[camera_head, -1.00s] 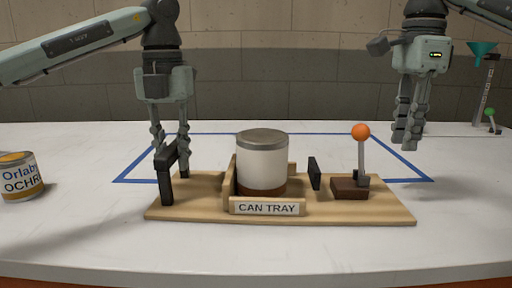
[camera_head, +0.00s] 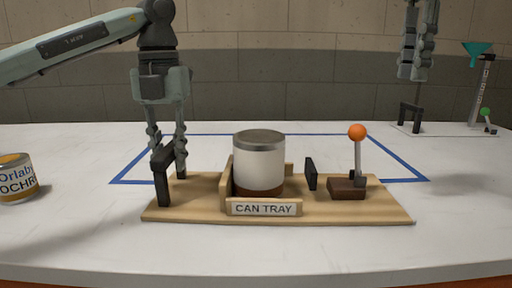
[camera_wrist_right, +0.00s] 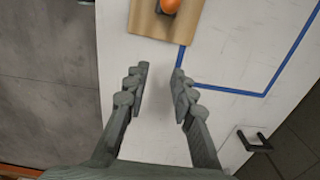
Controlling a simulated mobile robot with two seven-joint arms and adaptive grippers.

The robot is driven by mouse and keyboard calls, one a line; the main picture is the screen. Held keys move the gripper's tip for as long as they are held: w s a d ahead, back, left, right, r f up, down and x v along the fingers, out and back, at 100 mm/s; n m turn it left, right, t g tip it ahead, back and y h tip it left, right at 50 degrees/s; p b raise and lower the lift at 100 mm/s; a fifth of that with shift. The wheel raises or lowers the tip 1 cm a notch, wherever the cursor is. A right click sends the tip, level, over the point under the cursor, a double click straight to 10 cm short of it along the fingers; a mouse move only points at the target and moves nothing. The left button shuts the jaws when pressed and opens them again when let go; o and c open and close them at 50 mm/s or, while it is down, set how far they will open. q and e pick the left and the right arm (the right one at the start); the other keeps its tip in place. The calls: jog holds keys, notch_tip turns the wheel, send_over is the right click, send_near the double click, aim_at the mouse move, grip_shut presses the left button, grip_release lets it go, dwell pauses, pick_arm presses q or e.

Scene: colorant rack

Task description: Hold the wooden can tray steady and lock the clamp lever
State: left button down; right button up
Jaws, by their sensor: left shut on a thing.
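The wooden can tray (camera_head: 345,211) sits on the white table, with a can (camera_head: 260,162) standing in its holder. The clamp lever (camera_head: 358,158) is on the tray's right end, nearly upright with an orange knob (camera_head: 357,132), beside a black clamp pad (camera_head: 311,173). My left gripper (camera_head: 167,150) is shut on the black handle (camera_head: 163,180) at the tray's left end. My right gripper (camera_head: 413,75) is raised at the upper right, apart from the lever. In the right wrist view its fingers (camera_wrist_right: 158,92) are open and empty, with the orange knob (camera_wrist_right: 170,5) at the top edge.
A labelled ochre can (camera_head: 17,179) stands at the far left. At the back right are a stand with a teal funnel (camera_head: 478,50), a green-knobbed lever (camera_head: 486,113) and a black handle (camera_head: 410,118). Blue tape (camera_head: 400,162) outlines an area around the tray. The front table strip is clear.

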jog(key=o, duration=0.4)
jog(key=shift+r, duration=0.15)
jog(key=n+t, duration=0.5)
jog(key=n, duration=1.1)
send_near(359, 125)
jog(key=shift+h, duration=0.3)
jog(key=x, duration=1.1)
jog(key=shift+w+a+f, duration=0.15)
jog(key=shift+a+f, duration=0.05)
jog(key=shift+c, duration=0.6)
grip_shut()
